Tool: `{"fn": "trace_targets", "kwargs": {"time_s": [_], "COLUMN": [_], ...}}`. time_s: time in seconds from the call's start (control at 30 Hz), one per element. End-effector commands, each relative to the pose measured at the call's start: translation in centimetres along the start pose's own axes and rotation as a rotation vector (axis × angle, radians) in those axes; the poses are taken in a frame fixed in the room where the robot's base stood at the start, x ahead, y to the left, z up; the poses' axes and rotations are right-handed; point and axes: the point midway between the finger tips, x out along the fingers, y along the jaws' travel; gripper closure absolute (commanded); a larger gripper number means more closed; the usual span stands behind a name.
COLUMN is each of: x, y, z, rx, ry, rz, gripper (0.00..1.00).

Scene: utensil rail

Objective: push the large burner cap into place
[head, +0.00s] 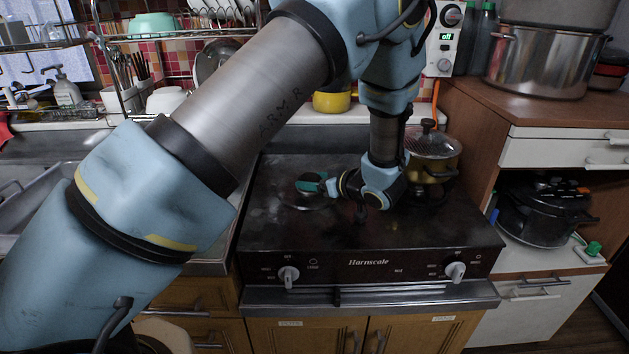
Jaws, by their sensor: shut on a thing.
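My gripper (312,183) reaches in from the right, low over the left burner (302,200) of the dark stove (270,235). Its teal fingertips are shut on a small dark thing, which looks like the large burner cap; the fingers hide most of it. I cannot tell whether the cap touches the burner or how it is tilted. A grey ring of the left burner shows below and around the fingertips.
A lidded gold pot (432,158) stands at the stove's back right, close beside my wrist. Two knobs are on the stove front. A sink is at left, a wooden counter (480,100) at right. The front left of the stovetop is clear.

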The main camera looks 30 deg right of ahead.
Motion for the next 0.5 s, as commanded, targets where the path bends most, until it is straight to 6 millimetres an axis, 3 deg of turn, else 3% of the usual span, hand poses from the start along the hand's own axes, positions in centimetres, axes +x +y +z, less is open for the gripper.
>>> {"fn": "trace_targets", "kwargs": {"time_s": [0.5], "x": [0.1], "y": [-0.03], "z": [0.18], "rx": [0.0], "ry": [0.0], "rz": [-0.001], "gripper": [0.89]}}
